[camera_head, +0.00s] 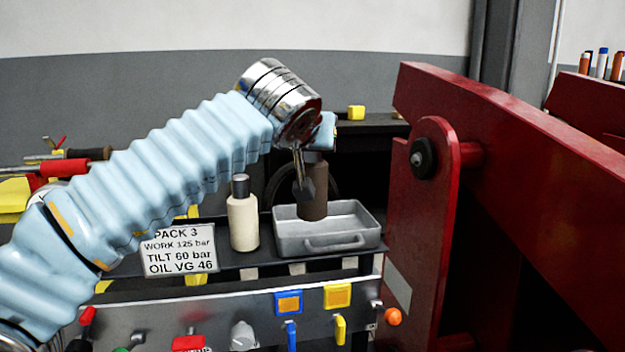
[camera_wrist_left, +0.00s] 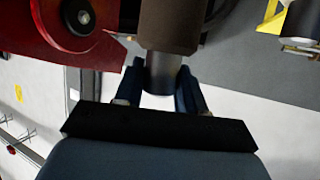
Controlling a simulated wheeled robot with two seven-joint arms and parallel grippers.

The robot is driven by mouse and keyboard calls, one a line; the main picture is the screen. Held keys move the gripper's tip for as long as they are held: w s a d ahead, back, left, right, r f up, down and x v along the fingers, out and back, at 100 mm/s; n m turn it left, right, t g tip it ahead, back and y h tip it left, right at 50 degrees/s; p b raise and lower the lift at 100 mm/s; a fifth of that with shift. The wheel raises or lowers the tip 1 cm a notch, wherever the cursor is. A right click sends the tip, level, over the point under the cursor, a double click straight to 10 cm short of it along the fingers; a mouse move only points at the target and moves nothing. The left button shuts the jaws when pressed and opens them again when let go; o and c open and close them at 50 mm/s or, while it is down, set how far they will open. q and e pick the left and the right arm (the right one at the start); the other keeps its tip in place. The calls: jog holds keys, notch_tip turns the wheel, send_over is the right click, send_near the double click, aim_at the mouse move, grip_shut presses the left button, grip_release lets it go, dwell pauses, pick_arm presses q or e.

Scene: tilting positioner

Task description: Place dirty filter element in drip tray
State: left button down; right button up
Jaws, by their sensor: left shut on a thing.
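The dirty filter element is a dark brown cylinder (camera_head: 314,192) with a grey end. My left gripper (camera_head: 305,182) is shut on it and holds it upright over the grey drip tray (camera_head: 340,241). In the head view its lower end overlaps the inside of the tray; I cannot tell whether it touches the floor. In the left wrist view the gripper (camera_wrist_left: 160,92) has its two fingers on either side of the grey end of the element (camera_wrist_left: 168,30). The tray is not clearly seen in the wrist view. My right gripper is not in view.
A cream bottle (camera_head: 243,222) with a dark cap stands left of the tray. A white sign (camera_head: 179,250) is farther left. A large red frame (camera_head: 440,190) rises close on the right. Levers and coloured valves line the panel (camera_head: 250,310) below.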

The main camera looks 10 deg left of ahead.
aim_at(311, 175)
pick_arm(q)
jog(key=w+f, duration=0.2)
jog(key=shift+w+a+f, duration=0.2)
jog(key=shift+a+f, duration=0.1)
jog(key=shift+f, duration=0.1)
jog(key=shift+w+f, duration=0.2)
jog(key=shift+f, duration=0.8)
jog(key=shift+w+f, duration=0.15)
jog(key=shift+f, duration=0.95)
jog(key=c, duration=0.7)
grip_release()
jog(key=shift+o, duration=0.2)
jog(key=shift+s+r, duration=0.25)
jog(key=shift+s, duration=0.05)
jog(key=v, duration=1.1)
jog(key=shift+s, duration=0.25)
